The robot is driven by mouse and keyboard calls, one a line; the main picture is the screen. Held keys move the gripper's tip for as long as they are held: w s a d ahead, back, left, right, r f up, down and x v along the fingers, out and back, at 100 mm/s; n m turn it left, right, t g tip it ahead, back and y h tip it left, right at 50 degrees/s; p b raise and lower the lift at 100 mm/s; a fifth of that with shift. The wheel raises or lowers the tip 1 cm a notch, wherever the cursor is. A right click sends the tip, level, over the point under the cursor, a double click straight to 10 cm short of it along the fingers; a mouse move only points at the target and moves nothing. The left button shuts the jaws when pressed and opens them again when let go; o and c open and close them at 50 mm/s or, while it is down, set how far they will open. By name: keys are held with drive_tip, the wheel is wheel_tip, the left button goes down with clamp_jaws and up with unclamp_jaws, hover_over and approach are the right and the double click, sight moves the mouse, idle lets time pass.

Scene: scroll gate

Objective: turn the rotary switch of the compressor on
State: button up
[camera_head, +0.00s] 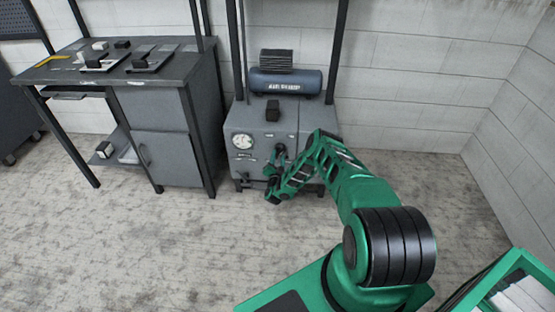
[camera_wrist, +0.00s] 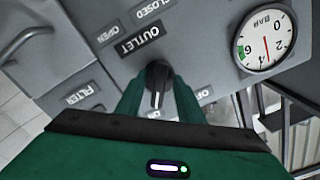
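The compressor (camera_head: 285,82) is a dark blue tank on a grey cabinet (camera_head: 300,125) against the wall. In the wrist view, a black rotary switch (camera_wrist: 157,72) with a light pointer line sits on the grey panel, and the line points down the picture. Partly covered ON and OFF labels lie below and right of it. My gripper (camera_wrist: 160,88) has its green fingers on either side of the switch; whether they press on it I cannot tell. In the head view my gripper (camera_head: 274,178) is at the cabinet front, and the switch is not clearly visible.
A round BAR gauge (camera_wrist: 265,40) is right of the switch in the wrist view. An OUTLET label (camera_wrist: 138,40) and a FILTER label (camera_wrist: 79,94) are nearby. A grey workbench (camera_head: 150,75) with small parts stands left of the cabinet. The floor in front is clear.

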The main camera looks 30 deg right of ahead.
drive_tip(key=shift+s, duration=0.1)
drive_tip(key=v, duration=1)
drive_tip(key=shift+s+a, duration=0.2)
